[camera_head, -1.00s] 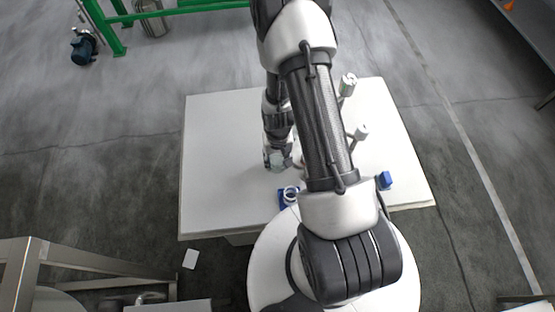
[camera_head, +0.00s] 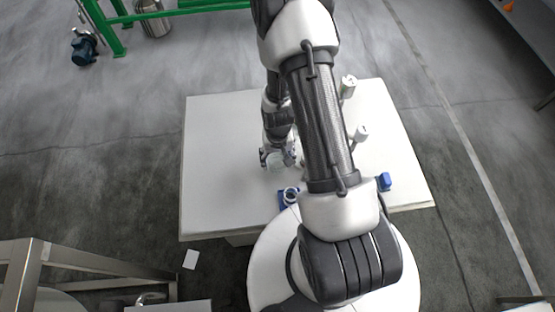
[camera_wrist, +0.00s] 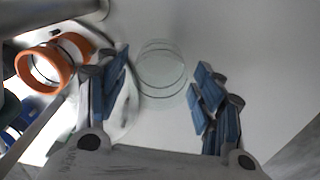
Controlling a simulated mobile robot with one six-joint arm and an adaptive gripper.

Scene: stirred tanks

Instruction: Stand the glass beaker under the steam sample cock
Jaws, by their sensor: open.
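The clear glass beaker (camera_wrist: 163,72) shows in the wrist view as faint round rims on the white table top (camera_wrist: 255,50). It lies between the two spread blue-padded fingers of my gripper (camera_wrist: 158,88), with a gap to each finger. In the head view my open gripper (camera_head: 278,158) is low over the white table (camera_head: 225,150), and a faint clear shape, the beaker (camera_head: 276,168), shows by its fingertips. I cannot tell which fitting is the steam sample cock. An orange ring fitting (camera_wrist: 38,68) stands left of the beaker in the wrist view.
A blue block with a white ring (camera_head: 289,197) sits near the table's front edge. Two white-topped posts (camera_head: 348,84) (camera_head: 361,132) and a blue piece (camera_head: 385,181) stand right of my arm. The table's left part is clear.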

